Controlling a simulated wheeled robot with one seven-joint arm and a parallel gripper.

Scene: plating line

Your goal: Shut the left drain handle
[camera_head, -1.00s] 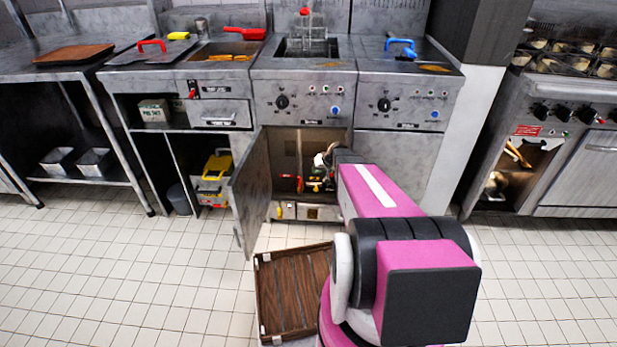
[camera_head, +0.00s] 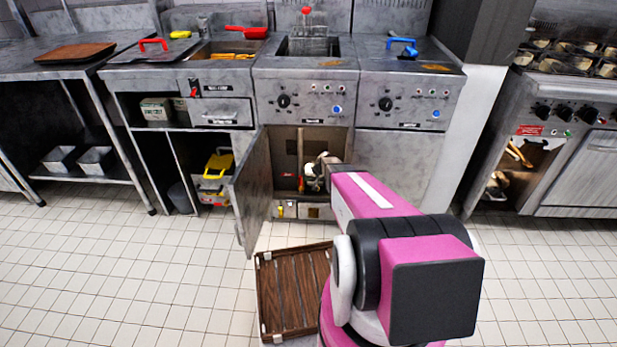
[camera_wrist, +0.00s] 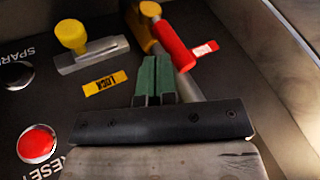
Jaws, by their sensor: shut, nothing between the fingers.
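The middle cabinet under the counter is open, and a small red handle (camera_head: 301,184) stands inside it on the left. In the wrist view a red handle (camera_wrist: 174,46) with a small red-and-white tag lies beside a yellow lever and a metal pipe, just beyond my fingertips. I cannot tell whether it is the same handle, or the left one. My gripper (camera_wrist: 155,78) has its green fingers together and empty. The frames do not settle whether it touches the handle. In the head view my wrist reaches into the cabinet, with the fingertips hidden.
A yellow knob (camera_wrist: 72,36) on a metal bracket and a yellow LOCK label (camera_wrist: 105,83) are to the left, with a red RESET button (camera_wrist: 37,144) below. The open cabinet door (camera_head: 251,195) stands to the left. A wooden slatted crate (camera_head: 290,292) lies on the floor.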

